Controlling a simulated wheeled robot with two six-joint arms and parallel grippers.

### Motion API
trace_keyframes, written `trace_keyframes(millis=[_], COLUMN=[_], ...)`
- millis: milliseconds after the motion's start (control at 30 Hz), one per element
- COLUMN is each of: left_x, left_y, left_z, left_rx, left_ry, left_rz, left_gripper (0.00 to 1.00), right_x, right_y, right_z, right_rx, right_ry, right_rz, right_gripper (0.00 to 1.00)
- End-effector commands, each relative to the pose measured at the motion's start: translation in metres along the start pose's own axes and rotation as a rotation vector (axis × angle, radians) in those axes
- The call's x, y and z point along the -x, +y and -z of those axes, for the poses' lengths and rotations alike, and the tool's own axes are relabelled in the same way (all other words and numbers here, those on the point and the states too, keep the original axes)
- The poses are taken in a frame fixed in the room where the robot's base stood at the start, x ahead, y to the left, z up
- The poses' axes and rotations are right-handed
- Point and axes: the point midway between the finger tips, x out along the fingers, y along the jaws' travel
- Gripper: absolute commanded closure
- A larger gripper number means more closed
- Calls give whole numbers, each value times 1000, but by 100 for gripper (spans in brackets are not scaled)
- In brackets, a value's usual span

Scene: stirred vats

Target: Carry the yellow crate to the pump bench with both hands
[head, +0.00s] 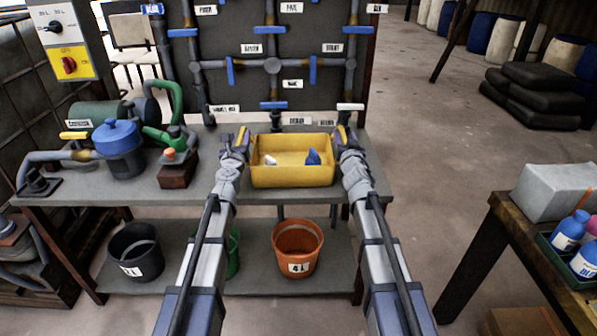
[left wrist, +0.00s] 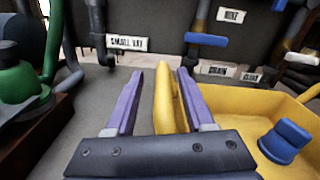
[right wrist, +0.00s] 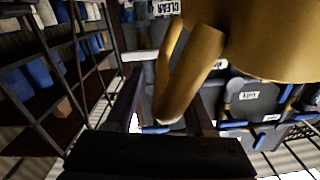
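The yellow crate (head: 293,176) is at the front of the grey pump bench (head: 225,188), level and apparently resting on its top. It holds a blue object (head: 312,157) and a small white one (head: 270,160). My left gripper (head: 241,140) is at the crate's left end. In the left wrist view its fingers (left wrist: 160,100) stand open around the yellow handle (left wrist: 168,105), with a gap on the left side. My right gripper (head: 343,138) is at the right end. In the right wrist view its fingers (right wrist: 165,110) look open around the other handle (right wrist: 185,85).
A pipe panel (head: 275,45) rises behind. Buckets (head: 297,250) sit on the lower shelf. A wooden table (head: 500,212) with bottles is at right.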

Motion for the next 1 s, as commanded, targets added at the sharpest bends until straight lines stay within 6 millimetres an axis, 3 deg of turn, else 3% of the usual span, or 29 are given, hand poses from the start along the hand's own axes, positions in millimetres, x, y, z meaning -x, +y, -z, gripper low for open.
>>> trace_keyframes(millis=[267, 467, 1000], left_x=[1, 13, 110], left_y=[-2, -3, -1], left_z=[0, 0, 0], left_rx=[1, 2, 0], left_ry=[1, 1, 2], left_rz=[4, 5, 3], left_gripper=[44, 44, 44], right_x=[0, 0, 0], right_y=[-2, -3, -3], right_z=[0, 0, 0], right_rx=[-1, -1, -1], right_ry=[0, 1, 1], right_rz=[4, 5, 6], right_gripper=[44, 44, 44])
